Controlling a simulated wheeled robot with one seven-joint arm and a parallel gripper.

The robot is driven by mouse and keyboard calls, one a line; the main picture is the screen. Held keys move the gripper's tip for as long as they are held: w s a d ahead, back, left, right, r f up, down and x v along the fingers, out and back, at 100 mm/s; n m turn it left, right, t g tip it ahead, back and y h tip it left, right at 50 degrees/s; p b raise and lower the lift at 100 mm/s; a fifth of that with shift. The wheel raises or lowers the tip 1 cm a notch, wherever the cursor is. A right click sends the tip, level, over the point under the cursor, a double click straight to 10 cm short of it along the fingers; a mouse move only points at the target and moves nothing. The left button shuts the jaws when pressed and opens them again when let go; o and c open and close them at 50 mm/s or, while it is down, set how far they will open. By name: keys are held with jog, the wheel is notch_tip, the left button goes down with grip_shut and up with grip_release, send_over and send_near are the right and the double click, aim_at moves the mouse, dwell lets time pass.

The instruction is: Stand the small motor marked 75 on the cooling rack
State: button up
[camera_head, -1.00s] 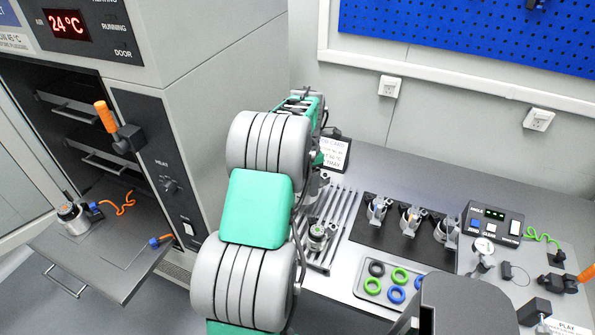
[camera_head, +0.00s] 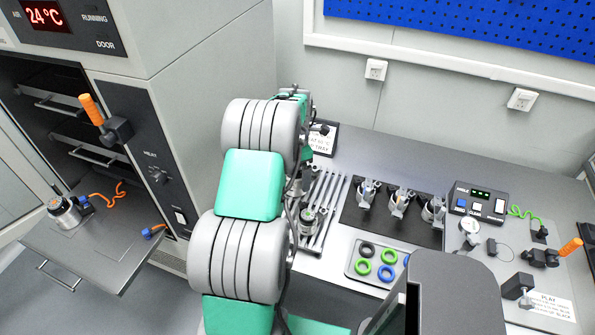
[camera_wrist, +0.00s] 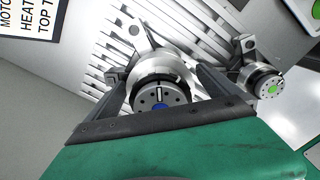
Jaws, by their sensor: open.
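In the wrist view, a silver motor with a dark ringed end and a blue centre (camera_wrist: 160,96) stands on the slatted rack (camera_wrist: 97,72). My gripper (camera_wrist: 164,84) is open, with one finger on each side of this motor; I cannot tell whether they touch it. A second motor with a green centre (camera_wrist: 266,85) stands on the rack to the right. In the head view, one motor (camera_head: 308,220) shows on the cooling rack (camera_head: 328,205), and my arm hides the gripper. Another motor (camera_head: 66,212) stands on the pulled-out oven shelf (camera_head: 100,250). No 75 is legible.
Several motors stand on a black mat (camera_head: 350,213) right of the rack. A tray (camera_head: 351,270) of coloured rings lies in front of it. A control box (camera_head: 479,202) and gauge (camera_head: 470,228) are further right. A sign (camera_head: 322,140) stands behind the rack.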

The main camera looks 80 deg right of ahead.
notch_tip(320, 180, up, 12)
jog(key=shift+r+b, duration=0.15)
jog(key=shift+b, duration=0.95)
